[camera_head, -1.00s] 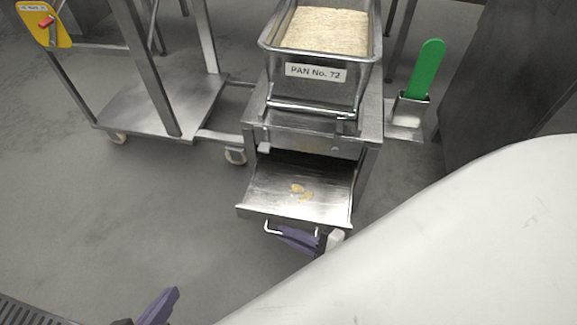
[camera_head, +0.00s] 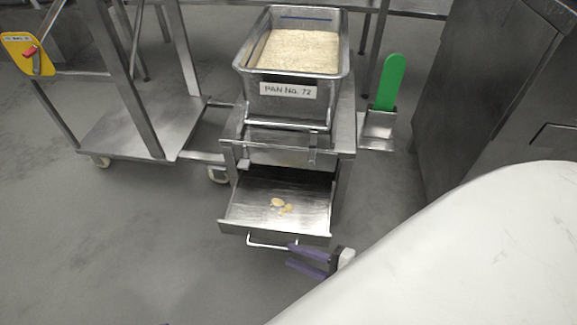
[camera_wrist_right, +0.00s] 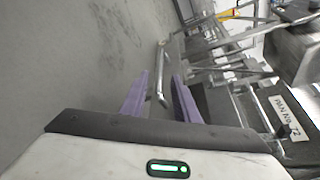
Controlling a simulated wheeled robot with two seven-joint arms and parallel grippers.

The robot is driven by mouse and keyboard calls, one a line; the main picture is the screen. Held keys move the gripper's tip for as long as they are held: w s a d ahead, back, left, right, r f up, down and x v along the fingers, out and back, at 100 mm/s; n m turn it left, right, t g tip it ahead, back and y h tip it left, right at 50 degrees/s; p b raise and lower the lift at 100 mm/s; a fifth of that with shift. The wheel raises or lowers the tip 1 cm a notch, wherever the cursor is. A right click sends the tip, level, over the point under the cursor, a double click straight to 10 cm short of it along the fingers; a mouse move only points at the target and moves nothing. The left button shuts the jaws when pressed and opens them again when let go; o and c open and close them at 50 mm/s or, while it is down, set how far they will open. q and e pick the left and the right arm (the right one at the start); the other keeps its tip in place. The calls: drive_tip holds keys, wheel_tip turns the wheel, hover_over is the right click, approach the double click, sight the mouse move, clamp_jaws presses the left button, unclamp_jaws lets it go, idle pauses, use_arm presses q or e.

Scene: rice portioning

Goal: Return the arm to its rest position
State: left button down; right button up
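My right gripper (camera_head: 290,256) is open, with its purple fingers apart, by the right end of the drawer handle (camera_head: 265,244). In the right wrist view my right gripper (camera_wrist_right: 161,78) has a clear gap between its fingers. The handle (camera_wrist_right: 162,88) appears in line with that gap; I cannot tell whether it lies between the fingers. The drawer (camera_head: 250,206) is pulled out under the rice pan stand, with a few pale yellow bits (camera_head: 281,206) in it.
A steel pan (camera_head: 257,107) labelled PAN No. 72, full of rice (camera_head: 300,50), stands above the drawer. A green paddle (camera_head: 390,82) stands in a side holder (camera_head: 378,131). A wheeled cart (camera_head: 130,128) is at left and a steel cabinet (camera_head: 440,90) at right. Floor in front is clear.

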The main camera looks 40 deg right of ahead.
use_arm(q)
drive_tip(key=shift+s+f, duration=0.2)
drive_tip(key=shift+s, duration=0.35)
use_arm(e)
drive_tip(key=shift+v, duration=0.9)
use_arm(q)
drive_tip(key=shift+r, duration=0.1)
